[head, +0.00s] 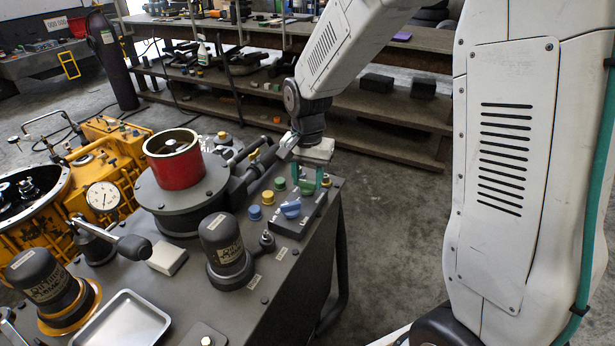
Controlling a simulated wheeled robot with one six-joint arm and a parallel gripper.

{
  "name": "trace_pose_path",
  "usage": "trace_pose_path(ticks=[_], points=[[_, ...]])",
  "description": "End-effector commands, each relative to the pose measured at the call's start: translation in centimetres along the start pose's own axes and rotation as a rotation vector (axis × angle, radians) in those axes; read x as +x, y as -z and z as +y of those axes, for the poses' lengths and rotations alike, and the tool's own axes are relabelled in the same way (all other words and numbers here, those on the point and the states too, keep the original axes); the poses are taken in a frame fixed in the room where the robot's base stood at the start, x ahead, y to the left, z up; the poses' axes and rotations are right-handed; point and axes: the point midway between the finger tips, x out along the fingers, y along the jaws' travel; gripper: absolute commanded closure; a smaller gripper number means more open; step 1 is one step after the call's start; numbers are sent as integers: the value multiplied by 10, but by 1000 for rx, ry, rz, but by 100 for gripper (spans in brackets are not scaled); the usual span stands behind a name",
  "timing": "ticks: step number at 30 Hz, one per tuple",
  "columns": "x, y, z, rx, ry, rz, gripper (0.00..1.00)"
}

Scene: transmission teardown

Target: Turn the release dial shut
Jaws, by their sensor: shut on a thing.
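A dark control box (300,222) with pale labels sits near the right edge of the grey bench. A blue dial (290,209) stands on its near part, and a green dial (307,187) on its far part. My gripper (308,178) points down at the green dial, with green fingers on either side of it, and is shut on it. The blue dial is clear of the fingers. Which dial is the release dial, and how far the green one is turned, I cannot read at this size.
Yellow and blue buttons (268,197) lie left of the box. A red cylinder (173,160) on a round grey base, black-capped units (222,238) and a metal tray (122,320) fill the rest of the bench (200,282). Open floor lies to the right.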

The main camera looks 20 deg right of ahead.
Motion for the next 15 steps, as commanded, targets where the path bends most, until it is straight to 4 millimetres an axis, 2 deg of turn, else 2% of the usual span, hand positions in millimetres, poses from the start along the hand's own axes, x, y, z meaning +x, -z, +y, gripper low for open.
trace_pose_path(ticks=[7, 15], points=[[-1, 1, -1, 105, 2, 2, 81], [-1, 1, -1, 145, 2, 3, 81]])
